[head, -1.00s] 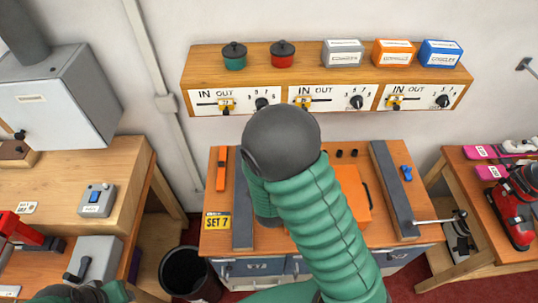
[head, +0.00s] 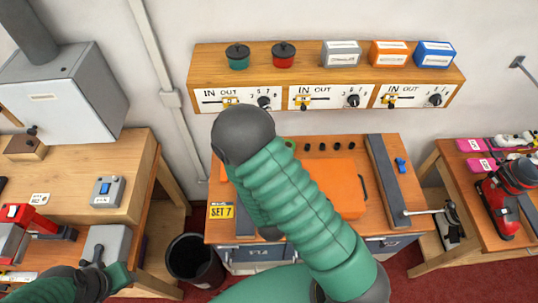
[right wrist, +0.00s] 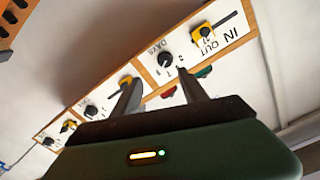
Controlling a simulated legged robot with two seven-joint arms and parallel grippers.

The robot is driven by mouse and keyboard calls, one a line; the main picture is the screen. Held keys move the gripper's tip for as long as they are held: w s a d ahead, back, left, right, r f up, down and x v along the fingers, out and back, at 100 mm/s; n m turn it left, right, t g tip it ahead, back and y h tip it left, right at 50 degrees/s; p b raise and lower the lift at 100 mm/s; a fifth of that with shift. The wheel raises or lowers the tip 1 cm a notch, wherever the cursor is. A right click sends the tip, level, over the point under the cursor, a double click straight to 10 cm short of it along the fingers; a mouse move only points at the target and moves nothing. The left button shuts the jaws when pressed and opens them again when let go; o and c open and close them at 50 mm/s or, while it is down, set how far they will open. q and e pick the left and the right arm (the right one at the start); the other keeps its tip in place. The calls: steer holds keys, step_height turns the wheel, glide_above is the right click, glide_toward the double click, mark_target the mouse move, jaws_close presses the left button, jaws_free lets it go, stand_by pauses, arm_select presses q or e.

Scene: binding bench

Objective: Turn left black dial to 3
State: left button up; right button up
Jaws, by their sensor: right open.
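The left black dial (head: 264,102) sits at the right end of the left white panel (head: 212,100) on the wooden shelf front. It also shows in the right wrist view (right wrist: 165,60), just ahead of my fingertips and between their lines. The number its pointer marks is too small to read. My right gripper (right wrist: 158,79) is open and empty, its two dark fingers pointing at the panel, apart from the dial as far as I can see. In the head view it is hidden behind my dark wrist joint.
A yellow lever (right wrist: 203,35) is beside the left dial. The middle dial (head: 352,101) and right dial (head: 435,100) are further right. A green pot (head: 238,57) and red pot (head: 284,55) stand above. An orange board (head: 335,185) lies on the bench below.

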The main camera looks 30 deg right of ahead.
steer(key=p+v, duration=0.4)
steer(key=v, duration=0.1)
steer(key=shift+s+a, duration=0.15)
steer(key=shift+a, duration=0.15)
stand_by(0.4)
